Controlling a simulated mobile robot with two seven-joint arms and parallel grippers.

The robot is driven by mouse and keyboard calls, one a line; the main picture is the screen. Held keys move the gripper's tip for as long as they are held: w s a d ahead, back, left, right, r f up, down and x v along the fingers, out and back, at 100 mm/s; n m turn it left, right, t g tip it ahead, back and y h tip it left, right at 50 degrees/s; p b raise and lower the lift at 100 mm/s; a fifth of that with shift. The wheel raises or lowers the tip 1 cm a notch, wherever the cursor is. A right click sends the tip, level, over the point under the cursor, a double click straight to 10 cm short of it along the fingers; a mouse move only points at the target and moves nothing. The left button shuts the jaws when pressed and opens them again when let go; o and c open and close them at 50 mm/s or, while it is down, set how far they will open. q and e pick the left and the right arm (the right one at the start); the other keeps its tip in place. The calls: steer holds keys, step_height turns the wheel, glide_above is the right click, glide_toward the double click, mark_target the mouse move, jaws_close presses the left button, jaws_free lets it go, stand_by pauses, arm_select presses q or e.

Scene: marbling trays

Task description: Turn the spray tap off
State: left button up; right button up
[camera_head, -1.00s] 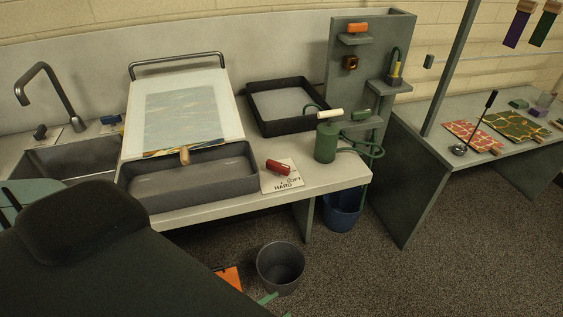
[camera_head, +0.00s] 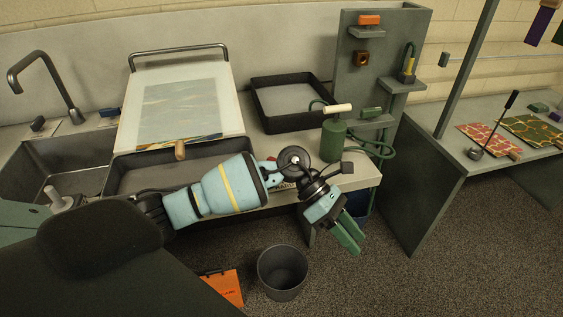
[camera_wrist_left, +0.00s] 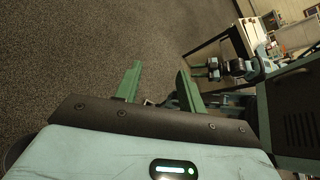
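No part in view is clearly labelled as the spray tap. A green pump sprayer (camera_head: 333,142) with a pale handle stands at the bench's right end, its green hose (camera_head: 386,143) looping beside it. A blue lever (camera_head: 108,109) and a dark lever (camera_head: 37,123) sit by the sink's bent faucet (camera_head: 45,76). My left gripper (camera_head: 347,235) is open and empty, pointing down past the bench's front edge; its parted green fingers show in the left wrist view (camera_wrist_left: 157,88). My left forearm hides most of the SOFT/HARD card and its red handle. In the left wrist view, my right gripper (camera_wrist_left: 203,70) appears small; its opening is unclear.
A shallow tray (camera_head: 118,178) with a tilted board lies behind my left forearm. A black tray (camera_head: 262,112) sits at the back. A grey shelf stand (camera_head: 350,80) rises behind the sprayer. A bin (camera_head: 282,272) stands on open floor. Another table (camera_head: 462,160) is at right.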

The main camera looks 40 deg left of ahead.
arm_select(q)
steer(key=w+a+r+m+y, duration=0.1)
steer(key=w+a+r+y, duration=0.2)
steer(key=a, duration=0.5)
steer(key=w+a+r+m+t+y+b, duration=0.1)
steer(key=w+a+r+y, duration=0.1)
steer(key=a+y, duration=0.3)
steer(key=w+a+r+m+y, duration=0.1)
steer(key=w+a+r+y, duration=0.2)
steer(key=a, duration=0.8)
steer(key=shift+w+a+r+y, duration=0.15)
steer(key=shift+r+y, duration=0.1)
steer(key=shift+r, duration=0.25)
steer(key=shift+w+a+r+y, duration=0.15)
steer(key=shift+r+y, duration=0.1)
steer(key=shift+r, duration=0.2)
steer(key=shift+d+f, duration=0.2)
steer(key=shift+f, duration=3.7)
arm_select(e)
steer(key=shift+s+a+f, duration=0.1)
steer(key=shift+s+f, duration=0.55)
steer(key=shift+f, duration=0.25)
arm_select(q)
jaws_close()
